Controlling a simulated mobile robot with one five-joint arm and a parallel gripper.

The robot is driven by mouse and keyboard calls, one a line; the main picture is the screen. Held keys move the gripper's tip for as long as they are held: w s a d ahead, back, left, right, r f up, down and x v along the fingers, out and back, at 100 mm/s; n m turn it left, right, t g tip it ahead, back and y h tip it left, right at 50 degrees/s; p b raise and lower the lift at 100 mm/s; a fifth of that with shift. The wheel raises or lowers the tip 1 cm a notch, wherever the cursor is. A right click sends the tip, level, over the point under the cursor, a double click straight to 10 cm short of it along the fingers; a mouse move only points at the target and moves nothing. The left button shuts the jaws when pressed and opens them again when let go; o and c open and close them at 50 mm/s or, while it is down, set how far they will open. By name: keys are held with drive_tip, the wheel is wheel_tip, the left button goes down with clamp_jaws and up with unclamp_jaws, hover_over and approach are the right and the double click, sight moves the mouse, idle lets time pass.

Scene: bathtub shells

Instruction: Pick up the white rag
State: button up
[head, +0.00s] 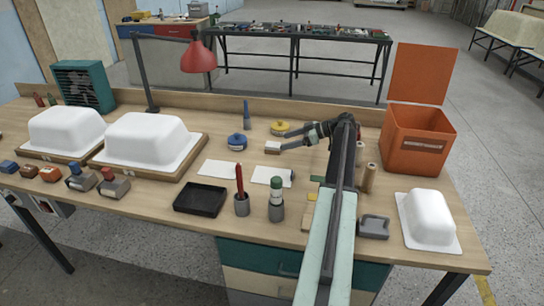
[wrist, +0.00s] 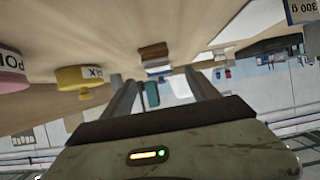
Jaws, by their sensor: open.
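Two flat white pieces lie on the bench in the head view: a plain one on the left (head: 219,168) and one on the right (head: 268,175) with a roll at its right end. I cannot tell for certain which is the white rag. My gripper (head: 284,141) is open, low over the bench behind the right piece and apart from both, pointing left. A small brown block with a pale underside (head: 272,147) is by its fingertips. In the wrist view my open fingers (wrist: 160,84) show nothing held, with the brown block (wrist: 153,53) ahead.
A yellow tin (head: 280,128) and a blue tin (head: 237,141) stand near my gripper. In front are a black tray (head: 200,199), a red-handled tool in a cup (head: 241,203) and a green-topped bottle (head: 276,204). White tub shells (head: 150,139) stand left; an orange bin (head: 418,135) is right.

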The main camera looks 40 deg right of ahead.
sight(276, 145)
drive_tip(key=b+x, duration=0.1)
drive_tip(key=x, duration=0.2)
drive_tip(key=b+x, duration=0.2)
drive_tip(key=x, duration=0.1)
drive_tip(key=shift+w+f, duration=0.15)
drive_tip(key=shift+f, duration=0.35)
drive_tip(key=shift+w+a+b, duration=0.15)
drive_tip(key=shift+w+b, duration=0.1)
drive_tip(key=shift+b, duration=0.05)
drive_tip(key=c, duration=1.5)
